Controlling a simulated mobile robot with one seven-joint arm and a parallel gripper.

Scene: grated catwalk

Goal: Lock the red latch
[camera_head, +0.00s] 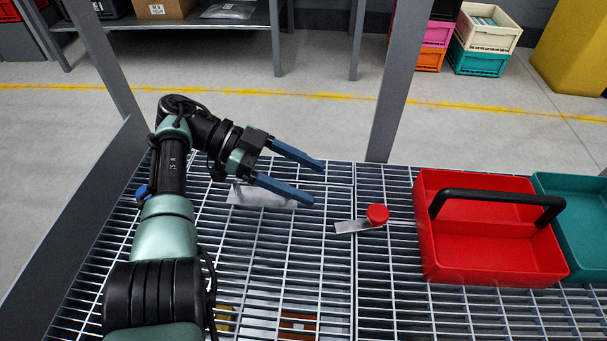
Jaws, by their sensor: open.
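The red latch (377,214) has a round red knob on a flat metal bar (351,226). It sits on the grating near the seam between two grate panels, right of the picture's middle. The bar points left across the seam. My gripper (317,183) is open and empty, its two blue fingers pointing right. It is to the left of the latch and apart from it, seemingly above the grating. A pale flat plate (262,196) lies below the fingers, partly hidden by them.
A red tray with a black handle (490,264) stands right of the latch, with a teal bin (580,215) beside it. A grey post (391,90) rises behind the latch. The grating (280,245) in front of the gripper and latch is clear.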

